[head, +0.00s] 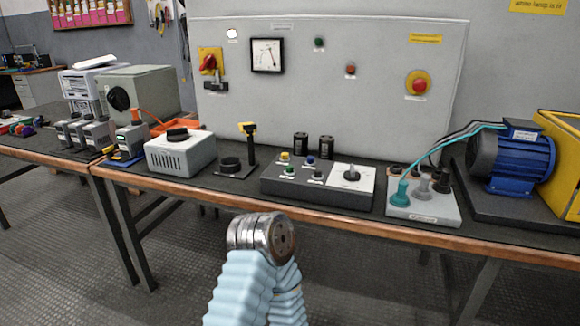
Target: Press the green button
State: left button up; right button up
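A small green button (289,170) sits on top of a dark control box (316,192) on the workbench. Yellow (285,156), blue (310,160) and dark (318,175) buttons are beside it. Another green round button or lamp (319,43) is on the upright grey panel behind. One of my arms, in a light blue sleeve with a metal end joint, rises at bottom centre, in front of the bench and below the control box. No gripper fingers show, and I cannot tell which arm it is.
The workbench front edge (330,222) runs between my arm and the box. A lever stand (248,150) and grey-white unit (180,152) are left of it. A socket block (422,205) and blue motor (510,160) are right. The grey panel (375,100) closes the back.

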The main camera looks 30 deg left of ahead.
pick_arm(q)
grip_shut()
dwell(1.4)
